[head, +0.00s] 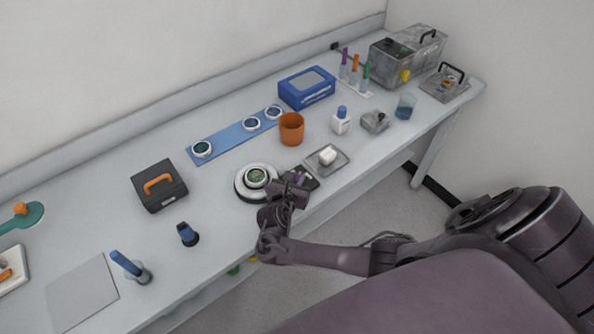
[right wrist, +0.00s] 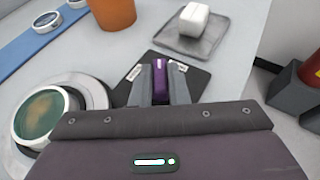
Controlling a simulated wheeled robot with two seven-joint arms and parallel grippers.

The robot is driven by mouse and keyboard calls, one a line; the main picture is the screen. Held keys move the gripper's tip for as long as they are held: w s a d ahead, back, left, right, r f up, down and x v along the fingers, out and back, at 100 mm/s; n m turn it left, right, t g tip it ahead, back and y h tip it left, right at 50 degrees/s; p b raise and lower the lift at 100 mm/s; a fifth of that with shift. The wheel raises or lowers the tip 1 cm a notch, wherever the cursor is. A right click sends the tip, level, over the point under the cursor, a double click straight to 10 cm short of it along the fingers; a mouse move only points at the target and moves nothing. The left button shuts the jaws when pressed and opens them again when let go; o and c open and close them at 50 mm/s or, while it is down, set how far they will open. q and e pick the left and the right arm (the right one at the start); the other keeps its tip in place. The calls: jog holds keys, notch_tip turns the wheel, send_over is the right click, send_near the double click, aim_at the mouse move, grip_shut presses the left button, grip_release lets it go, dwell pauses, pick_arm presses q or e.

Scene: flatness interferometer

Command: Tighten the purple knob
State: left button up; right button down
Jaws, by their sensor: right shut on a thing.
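The purple knob (right wrist: 159,66) stands on a dark plate (right wrist: 193,86) with two small white labels, seen in the right wrist view. My right gripper (right wrist: 160,84) is shut on the knob, one grey finger on each side of it. The fingers hide much of the knob. In the head view, my right gripper (head: 293,185) is at the bench's front edge, and a bit of the purple knob (head: 301,177) shows past it. The round stage with a greenish disc (head: 257,176) is just left of the gripper. My left gripper is not in view.
A metal tray with a white block (head: 341,163) lies right behind the plate. An orange cup (head: 291,129) and a blue strip with round discs (head: 232,139) are farther back. A black case (head: 159,187) stands to the left. The bench front between is clear.

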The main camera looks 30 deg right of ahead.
jog(key=c, duration=1.4)
grip_release()
jog(key=shift+a, duration=0.1)
jog(key=p+v, duration=0.1)
jog(key=v, duration=0.6)
jog(key=shift+s+a+r, duration=0.15)
jog(key=shift+s+a, duration=0.05)
jog(key=shift+s, duration=0.1)
